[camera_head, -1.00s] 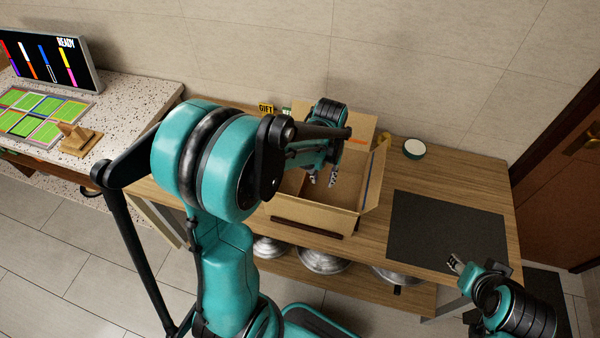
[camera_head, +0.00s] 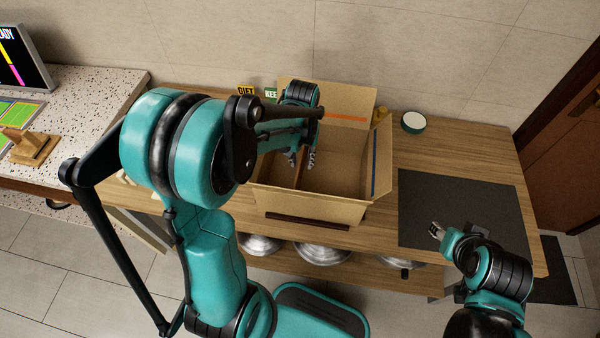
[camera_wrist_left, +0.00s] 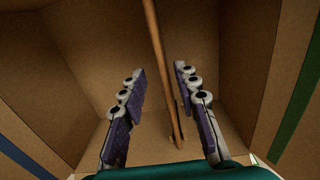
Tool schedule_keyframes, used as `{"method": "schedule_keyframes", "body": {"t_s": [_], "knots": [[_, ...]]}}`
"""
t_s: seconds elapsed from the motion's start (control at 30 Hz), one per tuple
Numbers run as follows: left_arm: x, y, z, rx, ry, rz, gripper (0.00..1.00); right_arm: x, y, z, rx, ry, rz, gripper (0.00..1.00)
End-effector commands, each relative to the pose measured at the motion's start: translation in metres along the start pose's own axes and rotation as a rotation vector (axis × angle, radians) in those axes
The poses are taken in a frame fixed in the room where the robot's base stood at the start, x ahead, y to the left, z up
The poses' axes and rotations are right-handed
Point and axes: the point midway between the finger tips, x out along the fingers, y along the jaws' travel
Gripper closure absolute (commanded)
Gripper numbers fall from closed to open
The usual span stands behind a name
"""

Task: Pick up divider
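The divider is a thin brown upright strip (camera_wrist_left: 160,60) inside an open cardboard box (camera_head: 350,212). In the left wrist view it runs from the top edge down between my fingers. In the head view a short brown part of it (camera_head: 299,172) shows below my left gripper (camera_head: 301,158). This gripper is open and reaches down into the box. Its fingers (camera_wrist_left: 160,85) stand one on each side of the divider, with gaps to it. My right gripper (camera_head: 437,231) shows over the dark mat, away from the box; its finger opening is unclear.
The box stands on a wooden table with raised flaps. A dark mat (camera_head: 425,195) and a small round white-topped container (camera_head: 413,121) are to its right. Metal cookware (camera_head: 322,253) sits on the shelf below. A speckled counter (camera_head: 95,95) stands at left.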

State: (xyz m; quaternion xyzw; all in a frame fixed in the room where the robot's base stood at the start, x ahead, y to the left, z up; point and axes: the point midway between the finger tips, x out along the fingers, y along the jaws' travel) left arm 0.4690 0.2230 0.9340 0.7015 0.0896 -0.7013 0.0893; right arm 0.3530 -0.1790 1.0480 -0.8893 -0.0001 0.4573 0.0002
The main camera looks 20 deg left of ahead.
Motion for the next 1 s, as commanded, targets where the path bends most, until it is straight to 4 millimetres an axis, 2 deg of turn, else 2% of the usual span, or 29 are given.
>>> {"method": "schedule_keyframes", "body": {"t_s": [0.43, 0.7, 0.93, 0.97, 1.0], "knots": [[0.042, -0.002, -0.003, 0.000, 0.000, 0.000, 0.69, 0.018, 0.000, 0.012, 0.000, 0.000, 0.000, 0.60], [0.082, -0.004, -0.008, 0.000, 0.000, 0.000, 0.69, 0.034, 0.000, 0.024, 0.000, 0.000, 0.000, 0.60], [0.083, -0.004, -0.008, 0.000, 0.000, 0.000, 0.69, 0.033, 0.000, 0.024, 0.000, 0.000, 0.000, 0.60], [0.083, -0.004, -0.008, 0.000, 0.000, 0.000, 0.72, 0.033, 0.000, 0.023, 0.000, 0.000, 0.000, 0.60], [0.083, -0.004, -0.008, 0.000, 0.000, 0.000, 0.82, 0.033, 0.000, 0.023, 0.000, 0.000, 0.000, 0.60]]}}
